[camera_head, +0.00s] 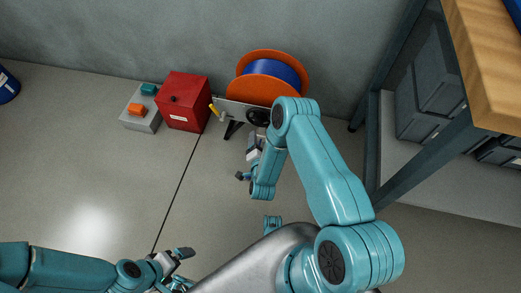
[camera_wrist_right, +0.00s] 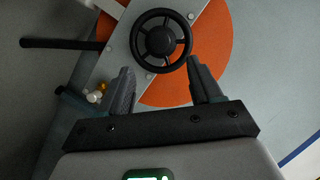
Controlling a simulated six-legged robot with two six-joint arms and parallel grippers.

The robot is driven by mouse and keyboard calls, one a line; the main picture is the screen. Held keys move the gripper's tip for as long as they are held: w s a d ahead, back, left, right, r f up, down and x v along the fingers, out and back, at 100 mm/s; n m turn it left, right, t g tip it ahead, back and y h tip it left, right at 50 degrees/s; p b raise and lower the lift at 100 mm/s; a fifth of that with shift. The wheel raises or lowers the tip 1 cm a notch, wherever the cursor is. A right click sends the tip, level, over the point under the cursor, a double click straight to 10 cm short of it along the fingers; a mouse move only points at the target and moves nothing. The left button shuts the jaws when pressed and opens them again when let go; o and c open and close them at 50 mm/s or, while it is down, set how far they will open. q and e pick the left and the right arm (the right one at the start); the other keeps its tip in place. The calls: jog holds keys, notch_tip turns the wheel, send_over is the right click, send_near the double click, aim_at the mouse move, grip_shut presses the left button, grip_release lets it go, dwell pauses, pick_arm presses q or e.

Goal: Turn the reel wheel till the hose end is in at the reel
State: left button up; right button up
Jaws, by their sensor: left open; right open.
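The hose reel has orange flanges (camera_head: 283,56) with blue hose (camera_head: 272,70) wound between them, standing against the wall. Its black hand wheel (camera_head: 257,116) is on the plate at the reel's front; in the right wrist view the spoked wheel (camera_wrist_right: 160,40) lies just beyond the fingertips. My right gripper (camera_wrist_right: 163,76) is open and empty, its fingers pointing at the wheel's near rim without visibly gripping it. In the head view my right arm partly covers it. My left gripper (camera_head: 184,263) is open and empty above the floor. I cannot make out the hose end for certain.
A red box (camera_head: 183,101) and a grey block (camera_head: 139,111) with orange and teal pieces stand left of the reel. A wooden-topped bench (camera_head: 490,50) with grey bins is at right.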

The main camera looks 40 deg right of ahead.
jog(key=p+v, duration=0.1)
jog(key=v, duration=0.6)
jog(key=shift+p, duration=0.3)
jog(key=shift+a, duration=0.1)
jog(key=w+a+r+n+y, duration=0.35)
jog(key=w+r, duration=0.25)
jog(key=r, duration=0.3)
jog(key=s+a+f+n+g+y, duration=0.2)
jog(key=s+a+n+g+y, duration=0.3)
jog(key=s, duration=0.6)
jog(key=s+a+f+n+g+y, duration=0.35)
jog(key=s+a+n+g, duration=0.3)
jog(key=s, duration=0.45)
notch_tip(320, 180, up, 27)
jog(key=m+p, duration=0.1)
jog(key=p, duration=2.5)
jog(key=shift+w+a, duration=0.2)
